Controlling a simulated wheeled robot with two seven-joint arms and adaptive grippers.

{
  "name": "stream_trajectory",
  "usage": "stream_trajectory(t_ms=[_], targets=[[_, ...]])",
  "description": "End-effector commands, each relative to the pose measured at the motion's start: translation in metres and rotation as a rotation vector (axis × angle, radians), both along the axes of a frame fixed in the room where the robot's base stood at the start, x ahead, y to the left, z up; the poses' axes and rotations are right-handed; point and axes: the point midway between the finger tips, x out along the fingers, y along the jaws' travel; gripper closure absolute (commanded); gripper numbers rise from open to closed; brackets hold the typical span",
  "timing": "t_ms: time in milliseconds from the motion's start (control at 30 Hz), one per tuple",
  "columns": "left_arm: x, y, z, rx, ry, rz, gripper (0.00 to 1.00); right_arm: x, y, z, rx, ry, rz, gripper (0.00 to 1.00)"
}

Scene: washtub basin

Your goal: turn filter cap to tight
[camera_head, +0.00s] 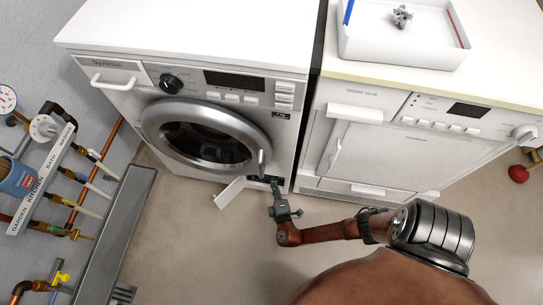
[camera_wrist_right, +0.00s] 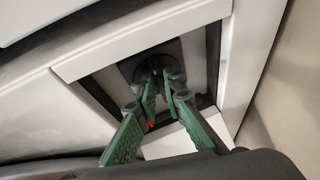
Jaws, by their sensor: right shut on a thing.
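The filter cap (camera_wrist_right: 138,66) is a dark round piece inside the small open hatch low on the washing machine (camera_head: 215,115). In the wrist view it sits past the green fingers, partly hidden by them. My right gripper (camera_wrist_right: 161,90) is shut on the cap's middle grip. In the head view my right gripper (camera_head: 275,187) reaches into the hatch opening at the machine's lower right corner, and it hides the cap there. The white hatch flap (camera_head: 230,192) hangs open to the left of the gripper. My left gripper is not in view.
A second white appliance (camera_head: 365,150) stands close on the right. The frame of the hatch (camera_wrist_right: 225,75) lies close around the fingers. Pipes with valves (camera_head: 75,180) and a grey metal trough (camera_head: 120,235) are at left. The floor in front is clear.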

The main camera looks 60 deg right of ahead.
Motion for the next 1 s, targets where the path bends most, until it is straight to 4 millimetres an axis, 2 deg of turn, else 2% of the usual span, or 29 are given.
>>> stream_trajectory(t_ms=[367,400,633,1000], targets=[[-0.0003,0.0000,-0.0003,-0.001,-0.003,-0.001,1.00,-0.0026,-0.0018,-0.0019,0.003,-0.001,-0.004,1.00],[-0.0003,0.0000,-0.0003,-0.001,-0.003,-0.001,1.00,-0.0026,-0.0018,-0.0019,0.003,-0.001,-0.004,0.90],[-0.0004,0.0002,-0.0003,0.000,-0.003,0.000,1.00,-0.0016,-0.0009,-0.0015,0.003,-0.001,-0.002,0.74],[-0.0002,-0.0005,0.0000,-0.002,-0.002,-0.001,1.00,-0.0057,0.0049,-0.0004,0.004,-0.001,-0.001,0.74]])
